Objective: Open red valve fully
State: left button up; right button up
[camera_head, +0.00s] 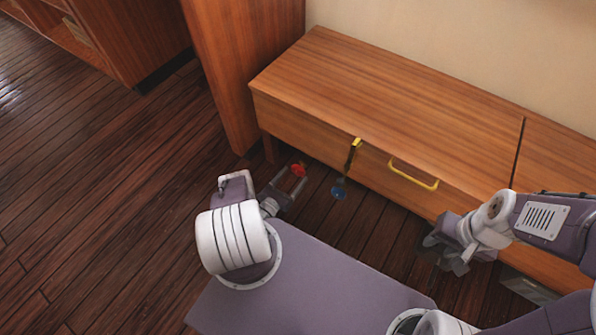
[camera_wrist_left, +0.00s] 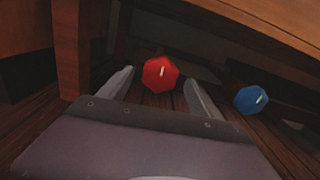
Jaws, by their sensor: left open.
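The red valve (camera_head: 298,170) is a small red knob low under the front edge of the wooden cabinet. In the left wrist view the red valve (camera_wrist_left: 161,74) has a many-sided face with a pale slanted mark. My left gripper (camera_head: 291,178) is open, its fingers on either side of the valve. In the wrist view the left gripper's fingertips (camera_wrist_left: 158,82) show gaps to the knob, so I see no clear contact. My right gripper (camera_head: 443,254) is at the right, away from the valve; its jaw state is unclear.
A blue valve (camera_head: 338,192) sits right of the red one, also in the wrist view (camera_wrist_left: 250,99). The wooden cabinet (camera_head: 370,85) overhangs both, with a yellow drawer handle (camera_head: 413,175). A wooden post (camera_wrist_left: 70,45) stands left. The floor (camera_head: 110,200) at left is clear.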

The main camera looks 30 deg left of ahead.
aim_at(296, 173)
pick_arm(q)
jog(key=w+b, duration=0.1)
jog(key=w, duration=0.2)
jog(key=shift+d+f, duration=0.1)
jog(key=shift+f, duration=0.05)
jog(key=shift+w, duration=0.4)
jog(key=c, duration=1.3)
jog(key=shift+c, duration=0.2)
